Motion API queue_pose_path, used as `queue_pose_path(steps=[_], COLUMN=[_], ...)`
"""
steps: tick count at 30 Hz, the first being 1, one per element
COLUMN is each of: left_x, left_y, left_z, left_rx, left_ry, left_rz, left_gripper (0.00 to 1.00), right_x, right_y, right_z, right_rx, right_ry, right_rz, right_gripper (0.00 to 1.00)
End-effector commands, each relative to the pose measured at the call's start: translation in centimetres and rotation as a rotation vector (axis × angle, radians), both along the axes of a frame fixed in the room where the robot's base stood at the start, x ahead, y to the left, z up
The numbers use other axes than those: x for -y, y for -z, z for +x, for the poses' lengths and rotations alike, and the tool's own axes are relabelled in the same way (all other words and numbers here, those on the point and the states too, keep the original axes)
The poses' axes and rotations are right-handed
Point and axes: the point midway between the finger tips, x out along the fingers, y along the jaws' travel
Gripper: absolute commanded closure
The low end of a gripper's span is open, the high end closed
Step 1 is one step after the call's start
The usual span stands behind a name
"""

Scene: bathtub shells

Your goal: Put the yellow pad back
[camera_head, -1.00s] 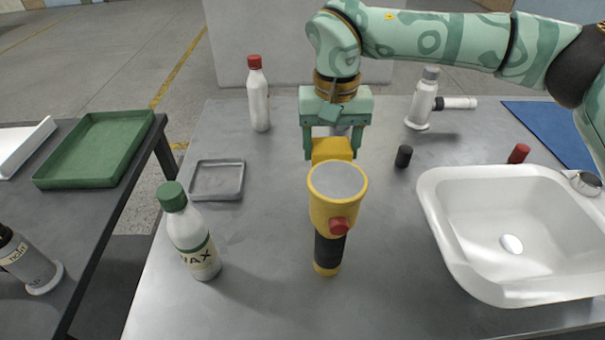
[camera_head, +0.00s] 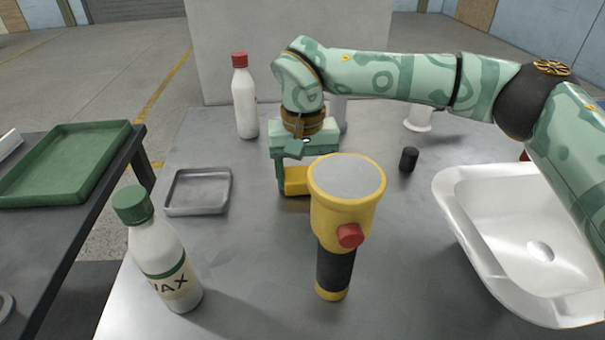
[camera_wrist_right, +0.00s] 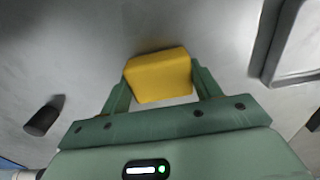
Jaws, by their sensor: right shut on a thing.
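My right gripper (camera_head: 292,180) is shut on the yellow pad (camera_head: 297,181), a small block, behind the yellow torch-like tool. The tool hides part of the pad and one finger. In the right wrist view the pad (camera_wrist_right: 160,77) sits between both fingertips of the gripper (camera_wrist_right: 162,85). I cannot tell whether the pad is above the table or touching it. A shallow grey metal tray (camera_head: 198,190) lies empty to the left of the gripper; its edge also shows in the wrist view (camera_wrist_right: 300,45). My left gripper is not in view.
The yellow tool (camera_head: 345,215) with a red button stands upright close in front. A wax bottle (camera_head: 160,255) is at front left, a red-capped bottle (camera_head: 244,100) behind. A black cylinder (camera_head: 409,159) and a white basin (camera_head: 500,215) are right. Table between gripper and tray is clear.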

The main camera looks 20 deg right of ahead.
Motion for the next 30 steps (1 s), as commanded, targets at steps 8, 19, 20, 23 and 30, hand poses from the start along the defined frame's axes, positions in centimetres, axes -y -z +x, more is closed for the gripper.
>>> queue_pose_path(steps=[8, 19, 20, 23, 30], left_x=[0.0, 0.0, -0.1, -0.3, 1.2], left_y=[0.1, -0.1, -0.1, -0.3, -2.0], left_z=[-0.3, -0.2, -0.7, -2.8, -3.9], left_rx=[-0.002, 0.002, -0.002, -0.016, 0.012], left_ry=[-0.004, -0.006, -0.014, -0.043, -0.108], left_rz=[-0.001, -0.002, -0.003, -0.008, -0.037], left_gripper=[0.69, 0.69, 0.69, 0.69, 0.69], right_x=[0.0, 0.0, 0.0, 0.0, 0.0], right_y=[0.3, -0.7, -1.0, -2.7, -9.0], right_z=[0.0, 0.0, 0.0, 0.0, -0.1], right_rx=[-0.001, 0.002, 0.003, 0.007, 0.01], right_ry=[0.0, 0.001, 0.001, 0.002, 0.002], right_rz=[-0.001, -0.001, -0.001, -0.001, -0.001], right_gripper=[0.15, 0.15, 0.15, 0.15, 0.15])
